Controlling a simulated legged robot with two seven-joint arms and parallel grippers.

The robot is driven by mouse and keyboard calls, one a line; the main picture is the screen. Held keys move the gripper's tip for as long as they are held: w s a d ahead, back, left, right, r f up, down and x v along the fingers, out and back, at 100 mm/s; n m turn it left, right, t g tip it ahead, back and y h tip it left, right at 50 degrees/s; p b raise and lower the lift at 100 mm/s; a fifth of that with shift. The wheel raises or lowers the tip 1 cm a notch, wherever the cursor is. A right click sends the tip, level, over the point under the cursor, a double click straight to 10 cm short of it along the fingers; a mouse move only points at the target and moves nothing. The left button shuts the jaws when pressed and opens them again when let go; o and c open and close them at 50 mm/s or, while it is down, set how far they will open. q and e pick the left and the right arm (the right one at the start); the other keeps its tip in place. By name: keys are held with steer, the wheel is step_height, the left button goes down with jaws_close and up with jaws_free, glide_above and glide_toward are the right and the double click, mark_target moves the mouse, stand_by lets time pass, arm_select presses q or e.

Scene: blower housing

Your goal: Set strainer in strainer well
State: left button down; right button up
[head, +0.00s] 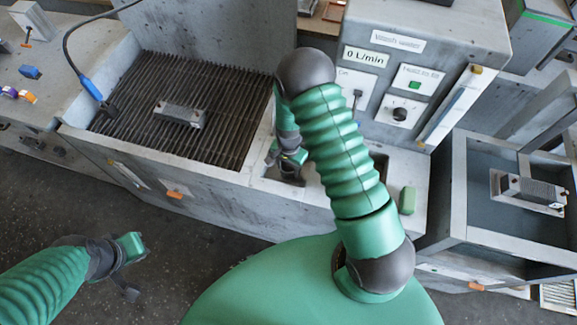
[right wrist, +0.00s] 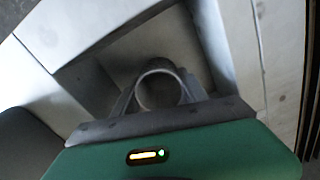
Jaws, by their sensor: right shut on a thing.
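My right gripper (head: 290,165) reaches down over a recess in the bench front, the strainer well (head: 312,196). In the right wrist view, the gripper (right wrist: 160,92) is shut on a grey ring-shaped thing, which I take to be the strainer (right wrist: 158,92). The ring sits between the fingers, above or inside the rectangular walls of the well (right wrist: 108,60). I cannot tell whether it touches the bottom. In the head view my right arm and gripper hide the strainer. My left gripper (head: 128,268) hangs empty over the floor at lower left; its jaw opening is unclear.
A dark slatted grate (head: 150,80) with a grey block (head: 180,114) on it lies left of the well. A green block (head: 407,200) stands right of the well. A control box (head: 420,75) rises behind. A grey open bin (head: 480,200) with another block is at right.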

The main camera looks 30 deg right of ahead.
steer(key=o, duration=1.6)
steer(key=shift+c, duration=0.2)
step_height(320, 180, up, 17)
steer(key=b, duration=0.1)
steer(key=shift+f, duration=0.1)
